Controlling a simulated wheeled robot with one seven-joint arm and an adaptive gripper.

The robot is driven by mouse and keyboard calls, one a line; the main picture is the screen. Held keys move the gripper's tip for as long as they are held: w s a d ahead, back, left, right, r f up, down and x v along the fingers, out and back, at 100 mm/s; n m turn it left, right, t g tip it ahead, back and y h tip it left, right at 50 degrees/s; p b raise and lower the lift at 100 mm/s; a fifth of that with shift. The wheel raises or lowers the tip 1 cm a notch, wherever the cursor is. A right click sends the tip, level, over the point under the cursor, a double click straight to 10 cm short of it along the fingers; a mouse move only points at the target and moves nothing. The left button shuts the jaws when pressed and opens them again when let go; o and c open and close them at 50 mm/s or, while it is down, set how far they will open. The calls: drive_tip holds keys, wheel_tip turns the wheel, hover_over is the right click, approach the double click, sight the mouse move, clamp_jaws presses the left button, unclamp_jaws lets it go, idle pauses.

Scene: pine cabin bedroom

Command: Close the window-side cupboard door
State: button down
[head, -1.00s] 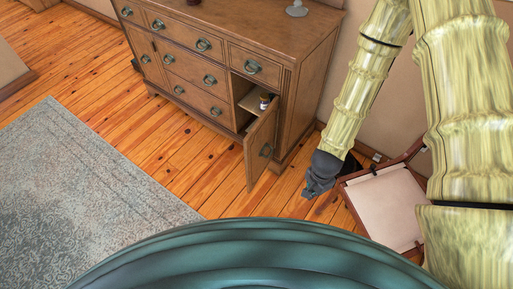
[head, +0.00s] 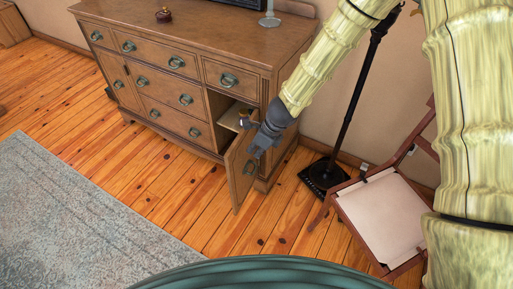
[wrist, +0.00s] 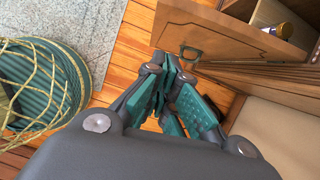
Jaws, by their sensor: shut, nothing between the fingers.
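The wooden sideboard's right-hand cupboard door (head: 238,181) stands open, swung out toward me, with a ring handle on its outer face. The door also shows in the wrist view (wrist: 225,37), its handle (wrist: 190,53) just beyond my fingers. My gripper (head: 258,147) is shut and empty, close to the door's upper part on its outer side. In the head view it covers part of the door's top; whether it touches the door I cannot tell. My fingers (wrist: 172,80) also show in the wrist view. The sideboard's left-hand cupboard door (head: 117,83) is closed.
A small jar (wrist: 278,29) stands inside the open compartment. A chair (head: 385,215) and a black lamp stand (head: 326,177) are to the right of the sideboard. A grey-blue rug (head: 70,220) lies at left; the floor before the sideboard is clear.

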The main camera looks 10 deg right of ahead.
drive_tip(key=w+a+f+p, duration=0.1)
drive_tip(key=w+a+f, duration=0.2)
drive_tip(key=a+f, duration=0.2)
drive_tip(key=shift+a+f, duration=0.25)
drive_tip(key=shift+f, duration=0.25)
drive_tip(key=shift+w+a, duration=0.1)
drive_tip(key=shift+a, duration=0.05)
idle(0.4)
